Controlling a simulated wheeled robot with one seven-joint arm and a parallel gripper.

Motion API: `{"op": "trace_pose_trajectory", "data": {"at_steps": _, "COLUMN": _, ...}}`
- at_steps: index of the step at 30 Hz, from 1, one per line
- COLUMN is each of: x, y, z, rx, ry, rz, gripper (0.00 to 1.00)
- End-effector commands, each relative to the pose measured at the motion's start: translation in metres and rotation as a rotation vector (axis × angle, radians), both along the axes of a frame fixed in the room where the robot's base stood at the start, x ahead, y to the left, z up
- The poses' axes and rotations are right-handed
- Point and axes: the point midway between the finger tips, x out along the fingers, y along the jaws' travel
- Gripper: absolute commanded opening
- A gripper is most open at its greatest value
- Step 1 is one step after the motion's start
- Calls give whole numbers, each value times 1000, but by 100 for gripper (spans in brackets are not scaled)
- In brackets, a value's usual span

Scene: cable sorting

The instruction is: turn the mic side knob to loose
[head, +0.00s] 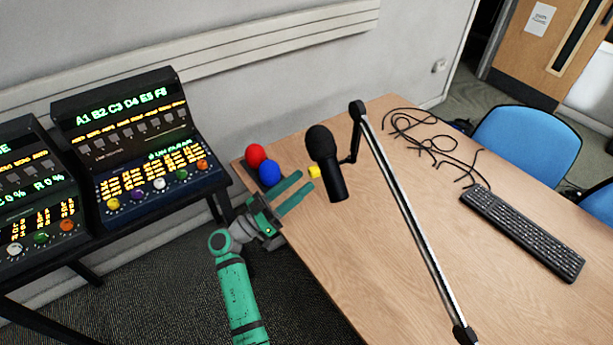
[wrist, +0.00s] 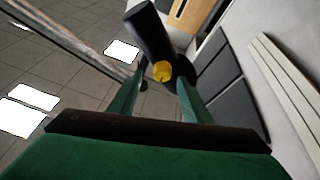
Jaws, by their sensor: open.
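The black microphone (head: 327,163) hangs over the wooden table on a boom arm (head: 400,205). A small yellow knob (head: 313,171) shows at its left side in the head view. My gripper (head: 307,187) is open, with its green fingers pointing toward the microphone. In the wrist view the knob (wrist: 162,71) lies between and beyond the two fingertips (wrist: 160,82), with the dark microphone body (wrist: 148,35) above it. The fingers appear to be apart from the knob. The knob's setting cannot be read.
Red (head: 255,156) and blue (head: 269,173) balls sit at the table's left corner, close to my gripper. Loose black cables (head: 430,140) and a keyboard (head: 522,232) lie on the right of the table (head: 370,270). Lit consoles (head: 140,140) stand at left.

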Motion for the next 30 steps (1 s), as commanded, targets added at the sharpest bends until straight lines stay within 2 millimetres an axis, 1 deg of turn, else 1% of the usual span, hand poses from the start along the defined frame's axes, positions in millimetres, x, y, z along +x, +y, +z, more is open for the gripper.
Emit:
{"op": "trace_pose_trajectory", "data": {"at_steps": 3, "x": 9, "y": -11, "z": 7, "rx": 1, "ry": -1, "rz": 2, "gripper": 44}}
{"op": "trace_pose_trajectory", "data": {"at_steps": 9, "x": 17, "y": -23, "z": 13, "rx": 0, "ry": -2, "rz": 5, "gripper": 44}}
{"op": "trace_pose_trajectory", "data": {"at_steps": 19, "x": 18, "y": -24, "z": 14, "rx": -1, "ry": 0, "rz": 6, "gripper": 44}}
{"op": "trace_pose_trajectory", "data": {"at_steps": 20, "x": 18, "y": -24, "z": 14, "rx": -1, "ry": 0, "rz": 6, "gripper": 37}}
{"op": "trace_pose_trajectory", "data": {"at_steps": 21, "x": 18, "y": -24, "z": 14, "rx": -1, "ry": 0, "rz": 6, "gripper": 28}}
{"op": "trace_pose_trajectory", "data": {"at_steps": 23, "x": 18, "y": -24, "z": 14, "rx": -1, "ry": 0, "rz": 6, "gripper": 13}}
{"op": "trace_pose_trajectory", "data": {"at_steps": 24, "x": 18, "y": -24, "z": 13, "rx": -1, "ry": 0, "rz": 6, "gripper": 4}}
{"op": "trace_pose_trajectory", "data": {"at_steps": 30, "x": 18, "y": -25, "z": 14, "rx": -3, "ry": 4, "rz": 6, "gripper": 3}}
